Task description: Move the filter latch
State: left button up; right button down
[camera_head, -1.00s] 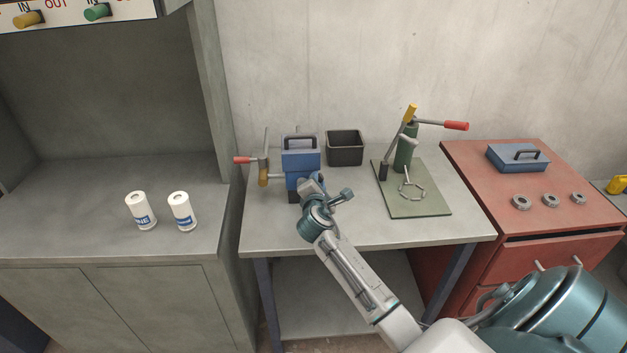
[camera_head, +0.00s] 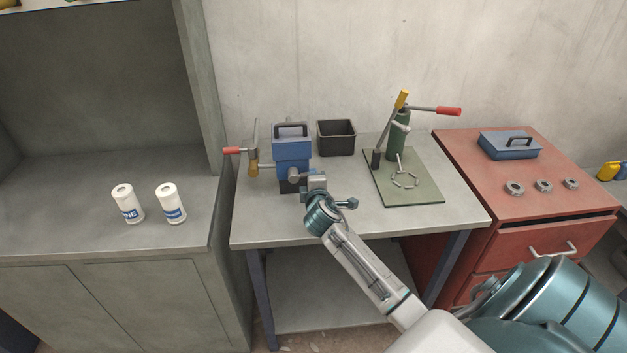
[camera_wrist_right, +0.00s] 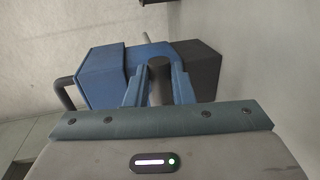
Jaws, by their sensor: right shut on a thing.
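The blue unit (camera_head: 293,155) with a black handle on top stands at the left of the grey table. A short grey round bar (camera_head: 295,177), which seems to be the filter latch, shows at its front. My right gripper (camera_head: 309,180) is at the unit's front right side. In the right wrist view, the blue fingers (camera_wrist_right: 160,90) are shut on a dark round bar (camera_wrist_right: 160,76) in front of the blue body (camera_wrist_right: 103,75). The bar's far end and the fingertip contact are partly hidden. My left gripper is not in view.
A red-tipped lever (camera_head: 233,150) stands left of the unit. A green press (camera_head: 399,135) with a red-tipped handle stands on a green plate (camera_head: 425,190) to the right. The table's front right is clear.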

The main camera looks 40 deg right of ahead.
jog(key=shift+f, duration=0.1)
dwell(0.3)
jog(key=c, duration=1.3)
grip_release()
jog(key=shift+o, duration=0.2)
jog(key=b+v, duration=0.2)
jog(key=v, duration=0.8)
jog(key=shift+s+a, duration=0.2)
jog(key=shift+s, duration=0.15)
